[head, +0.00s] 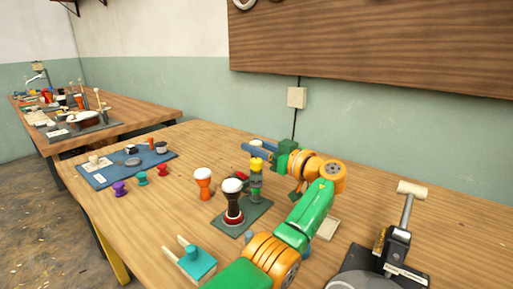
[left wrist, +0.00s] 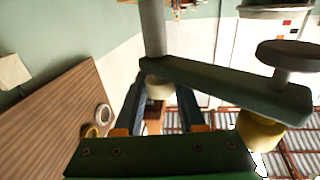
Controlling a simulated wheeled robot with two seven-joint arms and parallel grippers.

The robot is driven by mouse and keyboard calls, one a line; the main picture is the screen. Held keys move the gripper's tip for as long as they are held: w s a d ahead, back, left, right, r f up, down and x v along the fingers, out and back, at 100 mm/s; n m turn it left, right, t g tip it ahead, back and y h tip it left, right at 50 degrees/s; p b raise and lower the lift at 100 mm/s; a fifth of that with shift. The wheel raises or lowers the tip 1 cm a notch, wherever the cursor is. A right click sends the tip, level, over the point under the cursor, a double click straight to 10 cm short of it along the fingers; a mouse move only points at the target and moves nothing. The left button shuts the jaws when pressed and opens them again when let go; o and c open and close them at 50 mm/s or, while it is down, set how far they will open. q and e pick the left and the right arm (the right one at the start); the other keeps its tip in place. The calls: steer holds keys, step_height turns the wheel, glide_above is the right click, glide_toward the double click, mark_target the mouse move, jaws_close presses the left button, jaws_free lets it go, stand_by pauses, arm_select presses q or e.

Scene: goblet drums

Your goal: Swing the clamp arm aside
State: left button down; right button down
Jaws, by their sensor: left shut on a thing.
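The clamp fixture stands on a dark green base plate (head: 262,212), with a post topped by a yellow knob (head: 256,163). A dark-red and black drum with a white head (head: 233,187) stands upright on the plate beside the post. My left gripper (head: 248,147) is just behind and above the knob, its blue fingers pointing left. In the left wrist view, the dark green clamp arm (left wrist: 225,87) runs from a grey rod to the yellow knob (left wrist: 262,132). My left gripper (left wrist: 162,88) is shut around a pale piece at the arm's rod end. My right gripper is not in view.
An orange drum (head: 203,185) stands left of the fixture. A blue mat (head: 105,179) with small parts lies further left, near several small coloured drums. A black lever device (head: 398,243) stands at the right.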

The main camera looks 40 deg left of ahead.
arm_select(q)
steer(key=shift+f, duration=0.1)
steer(key=c, duration=0.5)
jaws_free()
steer(key=d+b, duration=0.1)
steer(key=d, duration=0.6)
